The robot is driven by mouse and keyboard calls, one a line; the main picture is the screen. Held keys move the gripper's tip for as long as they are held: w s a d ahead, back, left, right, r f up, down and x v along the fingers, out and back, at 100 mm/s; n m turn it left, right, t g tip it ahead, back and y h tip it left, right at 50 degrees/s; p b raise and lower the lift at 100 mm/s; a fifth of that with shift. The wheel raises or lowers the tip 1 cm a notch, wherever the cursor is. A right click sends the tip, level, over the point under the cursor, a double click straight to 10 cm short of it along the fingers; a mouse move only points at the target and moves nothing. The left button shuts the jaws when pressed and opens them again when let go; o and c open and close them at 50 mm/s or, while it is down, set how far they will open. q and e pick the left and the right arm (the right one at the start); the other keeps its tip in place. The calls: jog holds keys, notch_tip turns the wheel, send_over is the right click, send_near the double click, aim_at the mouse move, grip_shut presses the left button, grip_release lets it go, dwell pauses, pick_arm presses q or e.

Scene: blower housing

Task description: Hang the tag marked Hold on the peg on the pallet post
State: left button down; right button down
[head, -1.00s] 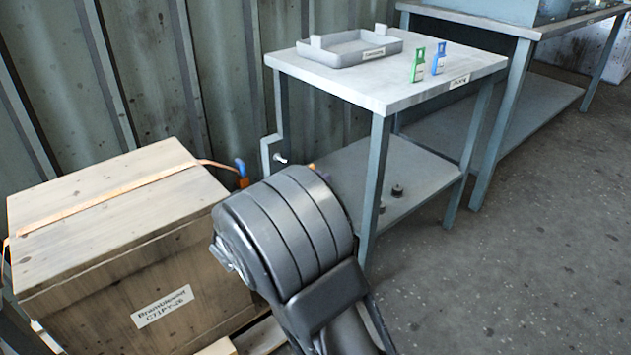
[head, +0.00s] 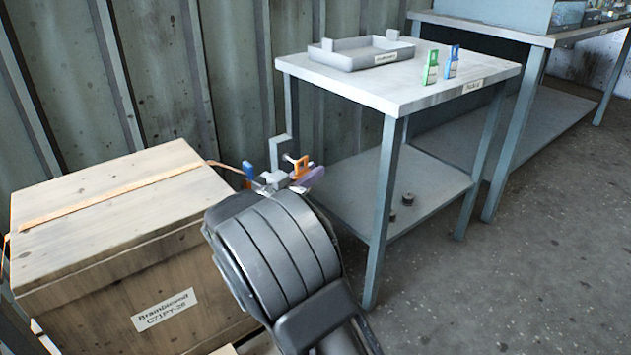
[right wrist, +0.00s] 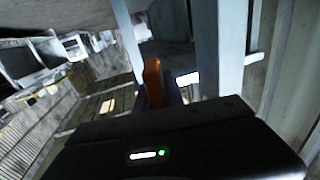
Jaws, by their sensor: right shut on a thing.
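My right gripper (head: 292,183) shows just beyond my dark forearm in the head view and is shut on an orange tag (head: 300,166). The tag stands up from the jaws; its wording cannot be read. It also shows in the right wrist view (right wrist: 153,80). The grey pallet post (head: 279,150) rises right behind, with its pale peg (head: 288,158) beside the tag's upper left. I cannot tell whether the peg is in the tag's opening. A green tag (head: 431,68) and a blue tag (head: 452,62) stand on the table. My left gripper is out of view.
A strapped wooden crate (head: 110,215) stands left of the gripper, with a blue piece (head: 249,170) near the strap's end. A grey table (head: 400,92) with a tray (head: 350,60) and lower shelf stands right. Ribbed wall behind; floor at right is clear.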

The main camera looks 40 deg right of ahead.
jog(key=shift+w+f+b, duration=0.25)
jog(key=shift+w+b, duration=0.7)
jog(key=shift+w, duration=0.2)
jog(key=shift+w+p, duration=0.65)
jog(key=shift+p, duration=0.35)
jog(key=shift+w, duration=0.1)
